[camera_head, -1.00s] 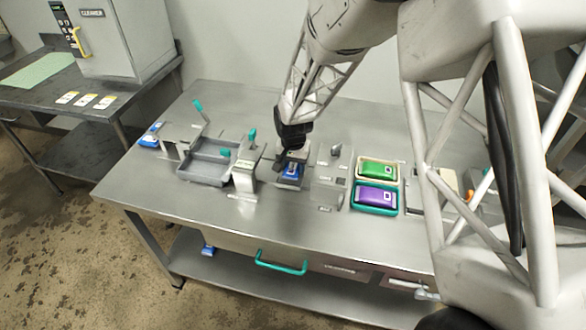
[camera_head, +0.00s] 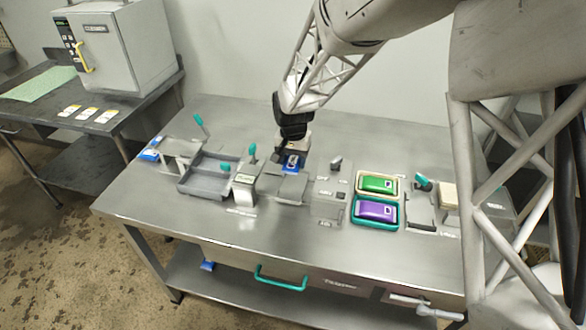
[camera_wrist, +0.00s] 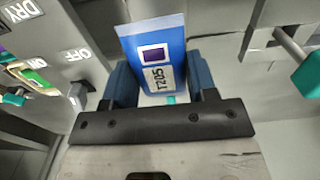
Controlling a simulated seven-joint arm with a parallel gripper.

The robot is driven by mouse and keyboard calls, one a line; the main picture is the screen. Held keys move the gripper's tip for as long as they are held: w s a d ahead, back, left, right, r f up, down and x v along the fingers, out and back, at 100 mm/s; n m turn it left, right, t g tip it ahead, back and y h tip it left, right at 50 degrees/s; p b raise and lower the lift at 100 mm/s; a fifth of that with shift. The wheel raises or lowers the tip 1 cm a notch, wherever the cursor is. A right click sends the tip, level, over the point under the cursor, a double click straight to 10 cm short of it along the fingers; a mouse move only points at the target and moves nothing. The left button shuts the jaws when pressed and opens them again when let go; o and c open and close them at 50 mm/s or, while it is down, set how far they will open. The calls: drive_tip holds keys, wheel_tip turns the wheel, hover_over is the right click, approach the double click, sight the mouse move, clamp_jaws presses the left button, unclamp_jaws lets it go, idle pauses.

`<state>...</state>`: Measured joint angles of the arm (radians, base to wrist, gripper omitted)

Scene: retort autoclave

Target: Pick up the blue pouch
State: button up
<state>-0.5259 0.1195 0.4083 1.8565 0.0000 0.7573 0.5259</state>
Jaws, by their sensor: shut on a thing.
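The blue pouch (camera_wrist: 152,52) is between my gripper's two fingers (camera_wrist: 160,85) in the wrist view. It carries a dark square mark and a white label reading T205. My gripper is shut on it. In the head view my gripper (camera_head: 292,155) is over the middle of the steel table, and part of the blue pouch (camera_head: 291,168) shows below it. The pouch is above or at a grey platform (camera_head: 285,187); I cannot tell the exact gap. The fingertips are mostly hidden by the pouch and the wrist in the head view.
A grey tray (camera_head: 205,190) and a post with a teal lever (camera_head: 245,185) stand left. The table's front strip is clear.

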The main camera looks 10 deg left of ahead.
drive_tip(key=shift+r, duration=0.7)
idle(0.3)
drive_tip(key=shift+w+d+f, duration=0.1)
drive_tip(key=shift+w+d, duration=0.15)
drive_tip(key=shift+w, duration=0.15)
drive_tip(key=w+d+f+m, duration=0.1)
drive_tip(key=w+d+f, duration=0.2)
drive_tip(key=w+d, duration=0.6)
drive_tip(key=w+d+f+m, duration=0.1)
drive_tip(key=w+d+f, duration=0.2)
drive_tip(key=w+d, duration=0.5)
drive_tip(key=w+d+f+m, duration=0.1)
drive_tip(key=w+d+f, duration=0.3)
drive_tip(key=w+d, duration=0.5)
drive_tip(key=shift+w+d, duration=0.15)
drive_tip(key=shift+d, duration=2.25)
drive_tip(key=shift+w+d, duration=0.15)
drive_tip(key=shift+d, duration=2.25)
drive_tip(key=shift+a, duration=0.15)
